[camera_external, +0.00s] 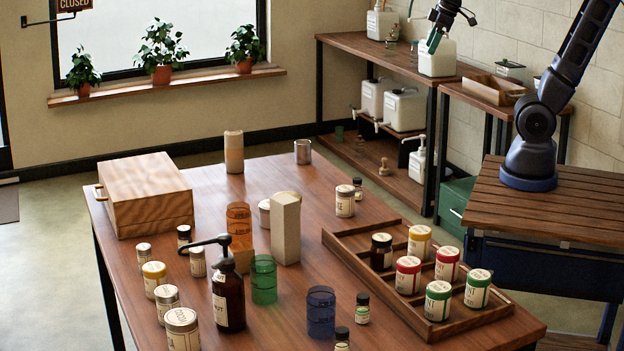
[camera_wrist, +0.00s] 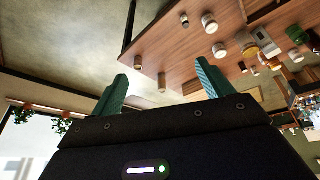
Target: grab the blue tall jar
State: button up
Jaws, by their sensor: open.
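The blue tall jar (camera_external: 321,312) is see-through dark blue and stands upright on the wooden table (camera_external: 345,231), near its front edge in the external view. My gripper shows at the top of the external view (camera_external: 437,38), raised well away from the jar and in front of the back shelf in the picture. In the wrist view its two teal fingers (camera_wrist: 160,84) are spread apart with nothing between them. I cannot make out the blue jar in the wrist view.
Near the jar stand a green see-through jar (camera_external: 264,280), a brown pump bottle (camera_external: 228,297) and a small green-labelled bottle (camera_external: 362,309). An orange see-through jar (camera_external: 239,219) and a pale box (camera_external: 285,228) stand behind. A wooden tray (camera_external: 345,252) of labelled jars lies right.

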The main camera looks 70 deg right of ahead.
jog(key=w+a+f+n+y, duration=0.1)
jog(key=w+a+n, duration=0.2)
jog(key=w+a, duration=0.5)
jog(key=w+a+n+g, duration=0.15)
jog(key=w+a, duration=0.25)
jog(key=a, duration=0.8)
jog(key=w+a+f+n+y, duration=0.1)
jog(key=w+a+n, duration=0.2)
jog(key=w+a, duration=0.5)
jog(key=n+g+y, duration=0.2)
jog(key=n+g, duration=0.2)
jog(key=n, duration=0.5)
send_over(321, 305)
jog(key=w+d, duration=0.1)
jog(key=d, duration=0.5)
notch_tip(321, 305, down, 30)
jog(key=x, duration=0.6)
jog(key=w+x, duration=0.1)
jog(key=x, duration=0.2)
jog(key=shift+d+f, duration=0.1)
jog(key=shift+f, duration=0.3)
jog(key=c, duration=1.2)
